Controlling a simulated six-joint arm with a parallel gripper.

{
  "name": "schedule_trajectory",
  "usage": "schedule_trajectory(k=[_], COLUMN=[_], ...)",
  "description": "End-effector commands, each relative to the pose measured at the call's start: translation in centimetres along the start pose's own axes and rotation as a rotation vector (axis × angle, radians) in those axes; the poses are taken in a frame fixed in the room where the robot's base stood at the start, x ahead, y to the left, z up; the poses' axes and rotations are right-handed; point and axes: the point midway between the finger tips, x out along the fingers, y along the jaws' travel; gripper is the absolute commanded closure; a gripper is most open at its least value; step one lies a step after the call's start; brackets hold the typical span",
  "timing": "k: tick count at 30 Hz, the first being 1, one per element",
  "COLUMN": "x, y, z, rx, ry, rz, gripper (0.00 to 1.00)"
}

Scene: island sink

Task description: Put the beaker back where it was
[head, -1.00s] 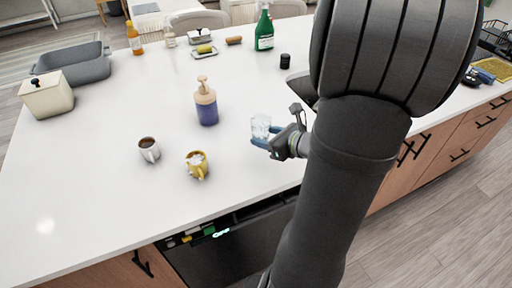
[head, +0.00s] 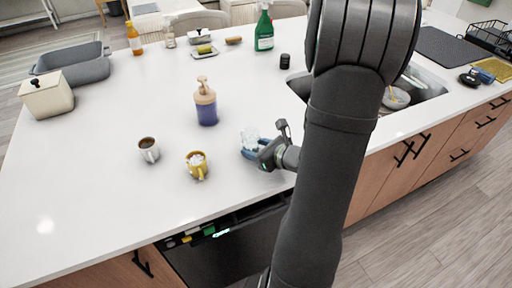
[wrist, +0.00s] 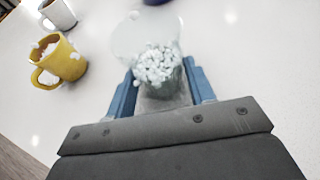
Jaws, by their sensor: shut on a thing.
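The beaker (head: 251,137) is clear glass with white lumps inside. It shows in the wrist view (wrist: 157,62) between the blue fingers of my gripper (head: 259,149), which is shut on it.
A yellow mug (head: 197,165) with white lumps and a white mug (head: 149,150) with dark liquid stand to the left. A purple pump bottle (head: 206,103) stands behind. The sink (head: 425,88) is at right. The counter's front left is clear.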

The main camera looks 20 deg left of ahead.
Motion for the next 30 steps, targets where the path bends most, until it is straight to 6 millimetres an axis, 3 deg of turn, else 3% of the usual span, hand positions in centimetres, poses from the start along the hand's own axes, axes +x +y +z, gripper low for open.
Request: schedule_trajectory(k=[7,8,11,23,30], x=[0.1,0.1,0.1,-0.1,-3.4], y=[0.0,0.0,0.0,0.0,-0.1], z=[-0.3,-0.3,-0.3,0.1,0.0], rx=[0.002,0.002,0.001,-0.002,0.0], ry=[0.0,0.0,0.0,-0.001,0.0], rz=[0.0,0.0,0.0,0.0,-0.006], gripper=[0.78,0.49,0.29,0.29,0.29])
